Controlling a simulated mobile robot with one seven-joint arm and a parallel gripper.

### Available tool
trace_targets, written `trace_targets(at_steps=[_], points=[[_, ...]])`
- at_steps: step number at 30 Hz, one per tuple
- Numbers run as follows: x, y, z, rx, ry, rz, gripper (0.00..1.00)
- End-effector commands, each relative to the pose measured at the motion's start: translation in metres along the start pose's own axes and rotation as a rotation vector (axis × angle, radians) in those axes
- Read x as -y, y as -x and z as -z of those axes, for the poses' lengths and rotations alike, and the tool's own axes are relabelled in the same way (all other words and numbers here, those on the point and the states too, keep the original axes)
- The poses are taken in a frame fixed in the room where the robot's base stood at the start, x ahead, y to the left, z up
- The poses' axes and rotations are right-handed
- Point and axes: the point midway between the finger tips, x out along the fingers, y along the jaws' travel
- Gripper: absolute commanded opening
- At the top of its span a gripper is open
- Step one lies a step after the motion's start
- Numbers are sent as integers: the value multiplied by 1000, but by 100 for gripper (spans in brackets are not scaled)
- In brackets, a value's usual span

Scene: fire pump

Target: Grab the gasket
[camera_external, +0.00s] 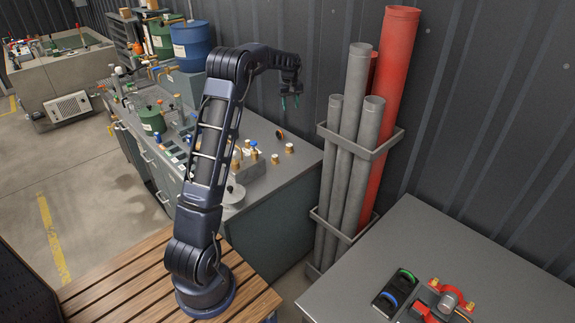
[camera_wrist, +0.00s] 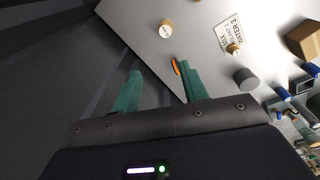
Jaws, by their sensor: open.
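A small dark disc with an orange rim, which looks like the gasket (camera_external: 279,134), is on the grey workbench near its wall edge. In the wrist view its orange edge (camera_wrist: 175,67) shows beside the right fingertip, which hides part of it. My gripper (camera_external: 290,101) hangs above the bench close to the wall, fingers pointing down. In the wrist view its two green fingers (camera_wrist: 158,70) are spread with nothing between them. The gripper looks apart from the disc; the exact height gap is hard to tell.
Several brass fittings (camera_external: 289,149) stand on the workbench (camera_external: 292,176) near the disc. A grey cylinder (camera_wrist: 246,79) and a white label (camera_wrist: 234,36) also show. Upright pipes (camera_external: 352,130) stand in a rack to the right. A grey table (camera_external: 470,250) holds red parts.

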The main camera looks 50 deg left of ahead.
Motion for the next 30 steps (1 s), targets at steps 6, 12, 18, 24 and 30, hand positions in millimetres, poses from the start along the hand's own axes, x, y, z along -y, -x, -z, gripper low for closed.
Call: trace_targets(at_steps=[6, 12, 18, 24, 30], points=[[5, -64, 61, 24, 120, 30, 44], [15, -118, 105, 39, 216, 52, 44], [23, -147, 127, 48, 269, 64, 44], [25, -160, 130, 50, 279, 66, 44], [27, -185, 128, 51, 278, 66, 44]])
